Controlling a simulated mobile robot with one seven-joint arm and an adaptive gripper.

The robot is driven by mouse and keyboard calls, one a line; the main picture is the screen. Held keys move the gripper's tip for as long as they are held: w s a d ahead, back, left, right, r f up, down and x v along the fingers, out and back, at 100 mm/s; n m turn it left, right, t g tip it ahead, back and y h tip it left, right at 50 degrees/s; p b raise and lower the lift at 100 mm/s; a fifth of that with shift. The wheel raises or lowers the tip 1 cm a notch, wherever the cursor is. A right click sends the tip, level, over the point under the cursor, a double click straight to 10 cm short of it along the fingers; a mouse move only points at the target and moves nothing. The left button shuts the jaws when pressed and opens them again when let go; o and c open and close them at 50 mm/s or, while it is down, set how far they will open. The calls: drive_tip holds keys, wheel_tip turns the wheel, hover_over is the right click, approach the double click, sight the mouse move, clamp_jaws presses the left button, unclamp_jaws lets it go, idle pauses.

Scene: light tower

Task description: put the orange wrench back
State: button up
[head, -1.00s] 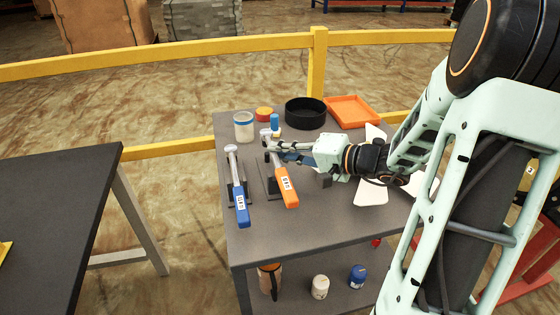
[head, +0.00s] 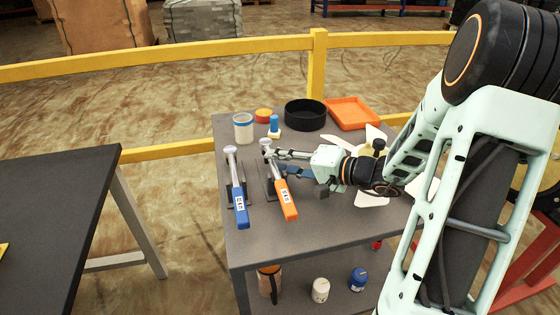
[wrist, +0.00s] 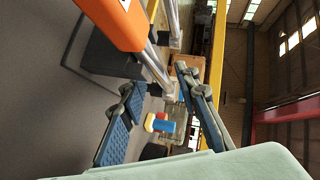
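The orange wrench (head: 284,195), with a grey shaft and head and a white label on its handle, lies at a black holder on the grey table, right of the blue wrench (head: 239,200). Its orange handle (wrist: 118,22) fills the top left of the wrist view. My gripper (head: 279,162) is beside the wrench's shaft from the right, with its two blue-padded fingers spread apart. In the wrist view the fingers (wrist: 157,82) are open, with the shaft near the gap between their tips and not pinched. Exact contact with the holder is partly hidden.
Behind the wrenches stand a clear jar with a blue band (head: 243,127), a small blue-topped item (head: 274,126), a black round bin (head: 305,115) and an orange tray (head: 352,113). A white fan-like thing (head: 371,199) lies under my arm. A dark table (head: 50,215) stands left.

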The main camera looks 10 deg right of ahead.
drive_tip(key=v, duration=0.7)
drive_tip(key=p+v, duration=0.1)
drive_tip(key=v, duration=0.2)
drive_tip(key=shift+s+d+f, duration=0.2)
drive_tip(key=shift+d, duration=0.25)
